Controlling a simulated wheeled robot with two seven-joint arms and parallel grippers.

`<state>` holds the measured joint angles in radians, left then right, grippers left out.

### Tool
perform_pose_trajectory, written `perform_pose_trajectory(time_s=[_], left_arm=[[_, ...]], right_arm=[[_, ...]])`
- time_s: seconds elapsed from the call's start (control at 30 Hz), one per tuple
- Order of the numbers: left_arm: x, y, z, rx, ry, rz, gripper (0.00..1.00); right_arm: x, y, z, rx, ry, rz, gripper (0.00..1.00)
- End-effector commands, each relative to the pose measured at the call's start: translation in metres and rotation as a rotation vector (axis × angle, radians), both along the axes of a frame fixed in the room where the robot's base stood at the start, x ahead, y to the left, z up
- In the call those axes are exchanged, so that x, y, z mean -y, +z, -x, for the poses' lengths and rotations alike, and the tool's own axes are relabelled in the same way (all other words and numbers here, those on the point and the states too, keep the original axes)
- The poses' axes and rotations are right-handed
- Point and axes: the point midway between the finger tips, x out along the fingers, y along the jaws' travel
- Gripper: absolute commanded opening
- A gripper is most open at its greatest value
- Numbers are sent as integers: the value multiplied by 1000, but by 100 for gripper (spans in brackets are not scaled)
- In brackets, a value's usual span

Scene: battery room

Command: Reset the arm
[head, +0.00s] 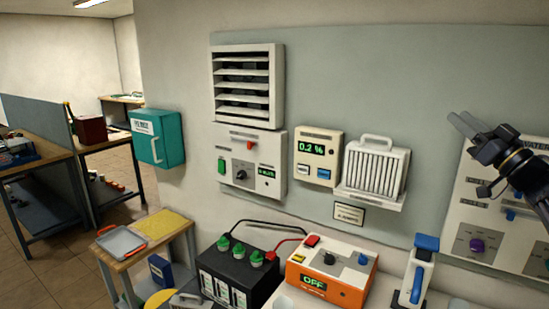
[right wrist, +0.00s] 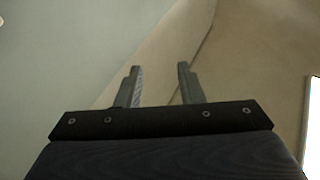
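My right gripper (head: 468,124) is raised at the right of the head view, in front of the wall panel. Its fingers point to the upper left. In the right wrist view the two fingers (right wrist: 159,75) stand apart with nothing between them. Only wall surfaces show beyond them. My left gripper is not in the head view.
A wall board (head: 350,75) carries a louvred vent (head: 247,45), a meter reading 0.2 % (head: 318,155) and a white ribbed unit (head: 376,169). Below stand a black battery (head: 236,272), an orange charger reading OFF (head: 331,274) and a blue-handled tool (head: 418,272). A control panel (head: 480,222) is under my right arm.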

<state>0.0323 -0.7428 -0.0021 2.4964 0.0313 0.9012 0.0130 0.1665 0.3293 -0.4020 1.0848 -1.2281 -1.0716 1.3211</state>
Motion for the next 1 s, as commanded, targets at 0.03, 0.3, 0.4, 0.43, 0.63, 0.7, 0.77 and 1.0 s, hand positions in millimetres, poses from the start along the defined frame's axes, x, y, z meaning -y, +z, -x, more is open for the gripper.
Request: perform_pose_trajectory(time_s=[0.03,0.3,0.4,0.43,0.63,0.7,0.77,1.0], left_arm=[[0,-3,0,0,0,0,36],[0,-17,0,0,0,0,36],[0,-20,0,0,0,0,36],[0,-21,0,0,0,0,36],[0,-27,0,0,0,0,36],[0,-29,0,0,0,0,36],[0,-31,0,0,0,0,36],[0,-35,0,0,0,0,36]], right_arm=[[11,5,9,11,-69,-50,34],[54,-64,82,-266,-528,-355,34],[31,-130,116,-512,-591,-388,34],[21,-148,126,-581,-594,-385,34],[-58,-258,199,-991,-513,-300,34],[-88,-292,229,-1117,-454,-249,34],[-114,-319,254,-1215,-395,-200,34],[-186,-391,340,-1481,-174,-30,34]])
